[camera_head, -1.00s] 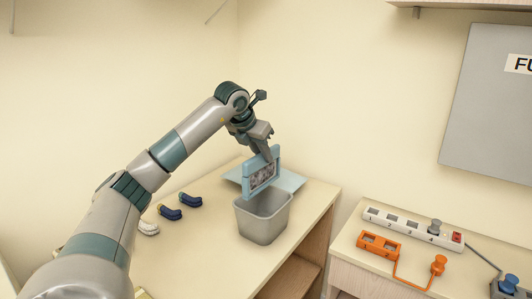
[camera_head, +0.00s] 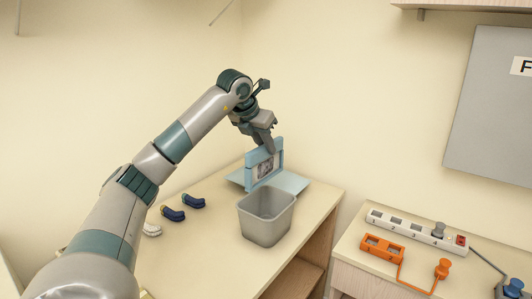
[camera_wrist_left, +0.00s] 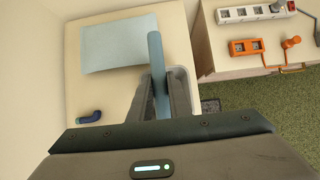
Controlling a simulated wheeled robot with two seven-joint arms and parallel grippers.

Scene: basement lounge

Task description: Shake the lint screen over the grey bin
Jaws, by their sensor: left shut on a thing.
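The lint screen (camera_head: 278,160) is a light blue frame with a mottled grey patch inside a paler area. My left gripper (camera_head: 269,150) is shut on its upper edge and holds it roughly upright. In the head view the screen shows just behind the grey bin (camera_head: 266,229), in front of a light blue mat (camera_head: 292,182). In the left wrist view the screen (camera_wrist_left: 156,50) is seen edge-on between the fingers (camera_wrist_left: 160,95), which hide part of the bin (camera_wrist_left: 183,75). The bin's visible inside looks empty. My right gripper is not in view.
Two dark blue curved things (camera_head: 172,214) and a white one (camera_head: 151,230) lie left of the bin. A second, separate cabinet on the right carries a white power strip (camera_head: 407,228) and an orange socket block (camera_head: 382,247). The wall stands close behind the mat.

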